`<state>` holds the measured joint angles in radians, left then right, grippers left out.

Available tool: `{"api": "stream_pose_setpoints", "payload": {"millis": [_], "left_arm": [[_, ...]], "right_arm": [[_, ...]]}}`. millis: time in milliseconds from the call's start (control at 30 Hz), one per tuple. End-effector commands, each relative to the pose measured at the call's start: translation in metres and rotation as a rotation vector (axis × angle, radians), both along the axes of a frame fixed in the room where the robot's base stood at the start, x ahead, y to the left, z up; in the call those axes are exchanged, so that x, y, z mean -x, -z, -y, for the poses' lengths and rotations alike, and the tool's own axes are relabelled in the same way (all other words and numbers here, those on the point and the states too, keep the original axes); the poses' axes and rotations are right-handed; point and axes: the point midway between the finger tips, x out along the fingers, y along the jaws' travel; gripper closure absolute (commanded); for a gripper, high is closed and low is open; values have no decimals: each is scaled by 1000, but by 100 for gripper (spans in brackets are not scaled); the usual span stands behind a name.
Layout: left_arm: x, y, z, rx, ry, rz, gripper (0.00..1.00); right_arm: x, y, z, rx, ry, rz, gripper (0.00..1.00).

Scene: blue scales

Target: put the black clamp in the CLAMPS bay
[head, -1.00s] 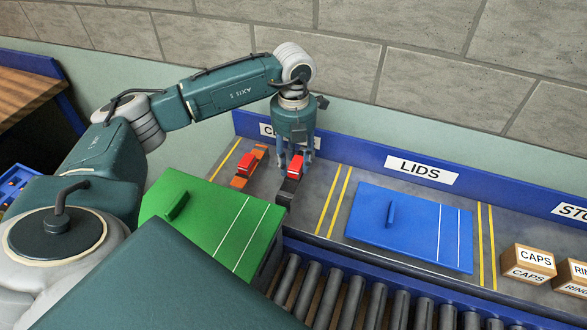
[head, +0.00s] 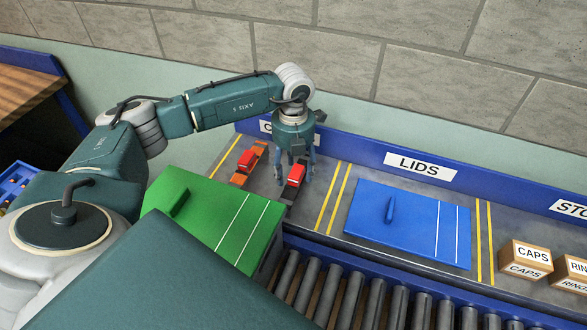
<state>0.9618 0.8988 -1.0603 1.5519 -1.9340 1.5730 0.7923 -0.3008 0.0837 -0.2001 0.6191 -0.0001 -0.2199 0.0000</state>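The black clamp (head: 288,193) has a red top part and lies on the grey floor of the CLAMPS bay (head: 226,166), whose sign is mostly hidden behind my arm. An orange clamp (head: 240,179) with a red part lies beside it to the left. My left gripper (head: 296,178) points down over the black clamp, with its fingers apart on either side of the red part. Gaps show between fingers and clamp, so it looks open. My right gripper is not in view.
A green lid (head: 209,228) on a box stands in front of the bay. A blue lid (head: 400,231) lies in the LIDS bay to the right. Boxes marked CAPS (head: 525,262) stand at far right. A roller conveyor (head: 350,295) runs along the front.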

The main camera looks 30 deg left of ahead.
Motion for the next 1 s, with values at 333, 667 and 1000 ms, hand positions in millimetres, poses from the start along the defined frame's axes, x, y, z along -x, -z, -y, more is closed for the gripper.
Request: {"api": "stream_pose_setpoints", "payload": {"millis": [333,667,1000], "left_arm": [[-2,-20,0,0,0,5,43],[-1,-90,0,1,1,5,43],[0,-123,0,0,0,0,43]], "right_arm": [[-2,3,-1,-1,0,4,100],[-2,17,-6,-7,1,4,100],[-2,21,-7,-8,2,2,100]]}}
